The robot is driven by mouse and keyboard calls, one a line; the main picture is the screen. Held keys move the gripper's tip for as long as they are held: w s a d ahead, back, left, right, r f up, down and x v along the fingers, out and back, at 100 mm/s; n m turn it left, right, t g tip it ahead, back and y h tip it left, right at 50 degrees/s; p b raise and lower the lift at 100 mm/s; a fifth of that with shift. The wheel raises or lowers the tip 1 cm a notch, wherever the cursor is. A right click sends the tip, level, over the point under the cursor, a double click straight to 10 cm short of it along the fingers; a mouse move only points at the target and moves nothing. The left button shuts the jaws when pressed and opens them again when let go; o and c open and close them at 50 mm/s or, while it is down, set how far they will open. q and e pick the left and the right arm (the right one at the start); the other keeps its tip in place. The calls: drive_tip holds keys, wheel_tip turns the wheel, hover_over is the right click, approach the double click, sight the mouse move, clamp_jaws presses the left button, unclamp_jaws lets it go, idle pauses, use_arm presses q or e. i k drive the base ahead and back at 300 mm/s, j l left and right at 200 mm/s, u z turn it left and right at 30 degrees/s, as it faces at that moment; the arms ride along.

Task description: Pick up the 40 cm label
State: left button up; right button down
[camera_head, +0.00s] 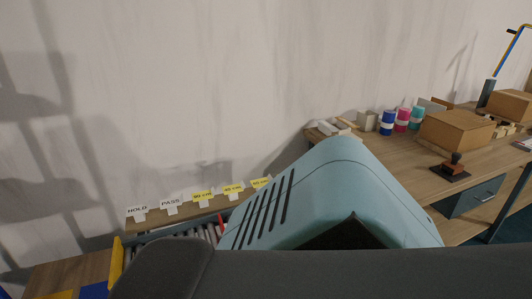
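Three yellow cm labels stand in a row on a wooden ledge (180,219) against the back wall. The left yellow label (202,195), the middle one (233,189) and the right one (261,183) carry small numbers that are too blurred to read surely, so I cannot tell which is the 40 cm label. The right one sits close to the edge of a light blue vented housing, which hides its lower part. Two white labels, HOLD (137,211) and PASS (170,203), stand left of them. Neither of my grippers is in view.
The light blue housing (330,175) and a dark grey form block the lower middle. A roller track (185,234) runs below the labels. At right, a wooden workbench (385,158) holds cardboard boxes (457,129), blue, pink and teal containers (402,119) and a stamp (453,165).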

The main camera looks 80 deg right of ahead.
sight(239, 187)
drive_tip(key=z, duration=2.9)
